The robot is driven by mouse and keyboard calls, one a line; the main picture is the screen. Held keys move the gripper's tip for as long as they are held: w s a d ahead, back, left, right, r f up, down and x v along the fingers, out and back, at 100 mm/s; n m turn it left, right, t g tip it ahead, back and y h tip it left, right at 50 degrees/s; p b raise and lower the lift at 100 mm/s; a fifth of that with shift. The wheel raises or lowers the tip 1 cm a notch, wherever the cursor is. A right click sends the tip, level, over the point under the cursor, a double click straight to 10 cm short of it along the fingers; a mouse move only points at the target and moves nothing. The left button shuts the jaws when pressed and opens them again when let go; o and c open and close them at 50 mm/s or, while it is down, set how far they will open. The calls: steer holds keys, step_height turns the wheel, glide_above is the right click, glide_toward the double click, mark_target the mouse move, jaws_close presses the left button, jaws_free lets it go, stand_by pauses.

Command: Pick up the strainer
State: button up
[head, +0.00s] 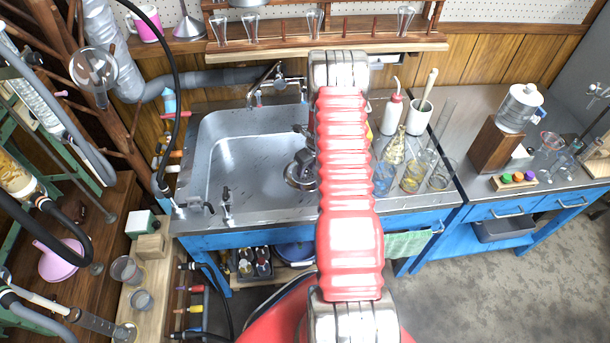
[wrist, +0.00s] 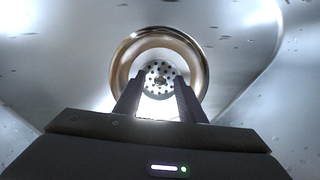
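The strainer (wrist: 161,70) is a small round metal disc with dark holes, seen in the wrist view in the middle of the brassy drain ring (wrist: 118,69). My gripper (wrist: 159,88) is open, with its two dark fingers apart and pointing at the drain. The fingertips overlap the lower left and right edges of the strainer in the picture. I cannot tell whether they touch it.
The steel sink basin (head: 235,155) is otherwise clear. A tap (head: 270,88) stands at its back. Bottles and glassware, including a red-topped wash bottle (head: 392,112), crowd the counter right of my arm. A shelf (head: 270,47) with glass funnels hangs above.

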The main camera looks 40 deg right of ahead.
steer(key=shift+c, duration=0.2)
stand_by(0.4)
jaws_close()
